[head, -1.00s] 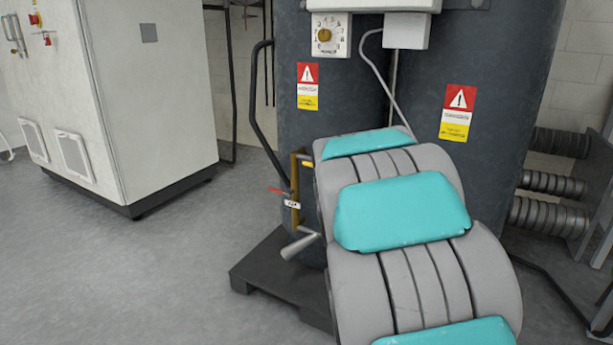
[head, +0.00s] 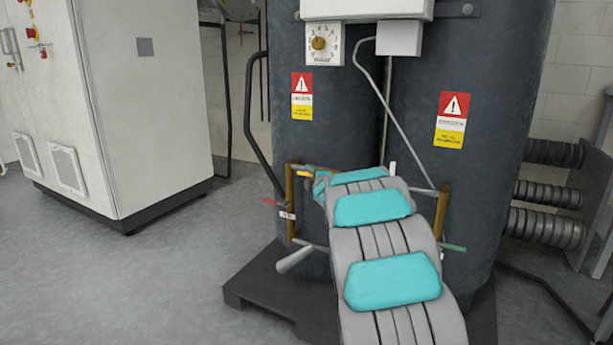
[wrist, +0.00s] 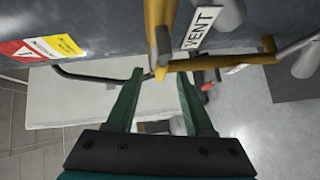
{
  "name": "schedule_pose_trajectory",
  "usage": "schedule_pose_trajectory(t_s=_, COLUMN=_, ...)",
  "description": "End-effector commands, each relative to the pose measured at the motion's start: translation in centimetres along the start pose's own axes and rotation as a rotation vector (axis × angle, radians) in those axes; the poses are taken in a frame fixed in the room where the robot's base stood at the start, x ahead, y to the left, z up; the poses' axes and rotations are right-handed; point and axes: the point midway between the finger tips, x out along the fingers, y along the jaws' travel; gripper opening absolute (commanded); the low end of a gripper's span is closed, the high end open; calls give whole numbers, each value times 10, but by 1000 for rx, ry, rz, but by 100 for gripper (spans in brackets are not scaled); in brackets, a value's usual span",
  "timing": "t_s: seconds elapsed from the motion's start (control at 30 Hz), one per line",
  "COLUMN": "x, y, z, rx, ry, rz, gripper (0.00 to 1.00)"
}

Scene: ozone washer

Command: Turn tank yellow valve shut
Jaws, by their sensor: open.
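The yellow valve handle (head: 305,174) is at the top of the left brass pipe (head: 290,200) on the dark tank (head: 325,130). In the wrist view a yellow bar (wrist: 160,30), apparently this handle, comes down from the top edge, beside a white VENT tag (wrist: 201,27). My gripper (wrist: 160,74) has two green fingers, spread apart. The bar's lower end shows between the fingertips in the picture; I cannot tell whether it is between them in depth or touching. In the head view my arm hides most of the gripper.
A red handle (head: 270,202) with a white tag sits lower on the left pipe. A black bent pipe (head: 252,130) runs beside the tank. A white cabinet (head: 145,110) stands left; floor between is clear.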

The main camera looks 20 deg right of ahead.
Motion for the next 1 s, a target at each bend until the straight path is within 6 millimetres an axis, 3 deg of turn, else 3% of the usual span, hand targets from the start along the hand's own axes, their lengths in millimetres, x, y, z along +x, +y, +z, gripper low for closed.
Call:
schedule_pose_trajectory(t_s=0.23, x=29, y=-2, z=0, rx=0, ry=0, rz=-3, gripper=52)
schedule_pose_trajectory(t_s=0.6, x=35, y=-1, z=0, rx=0, ry=-2, rz=-3, gripper=52)
schedule_pose_trajectory(t_s=1.0, x=35, y=-2, z=1, rx=0, ry=-2, rz=-3, gripper=9)
